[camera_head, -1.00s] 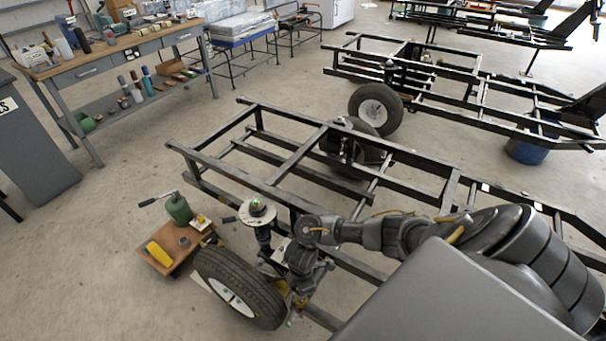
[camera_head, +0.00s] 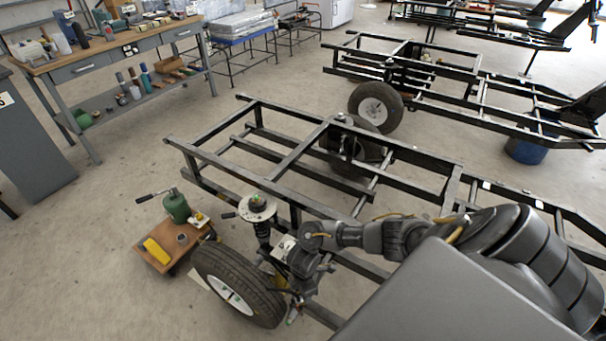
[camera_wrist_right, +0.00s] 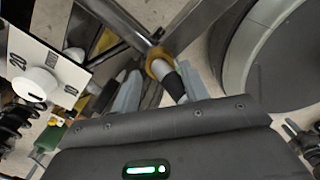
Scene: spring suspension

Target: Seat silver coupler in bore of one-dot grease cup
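In the right wrist view, the silver coupler (camera_wrist_right: 173,86), a shiny cylinder with a green band, lies between the two fingers of my right gripper (camera_wrist_right: 160,80), which appears shut on it. Its far end meets a brass-coloured ring (camera_wrist_right: 158,63) on a metal bar; I cannot tell whether it is inside or only against it. No dot mark is readable there, so I cannot tell which grease cup this is. In the head view, my right gripper (camera_head: 297,288) is low beside the front wheel, and its fingertips are largely hidden. My left gripper is not in view.
A wooden trolley (camera_head: 160,264) with a green grease pump (camera_head: 176,206) stands left of the wheel. A white dial plate (camera_wrist_right: 45,65) is close in the wrist view.

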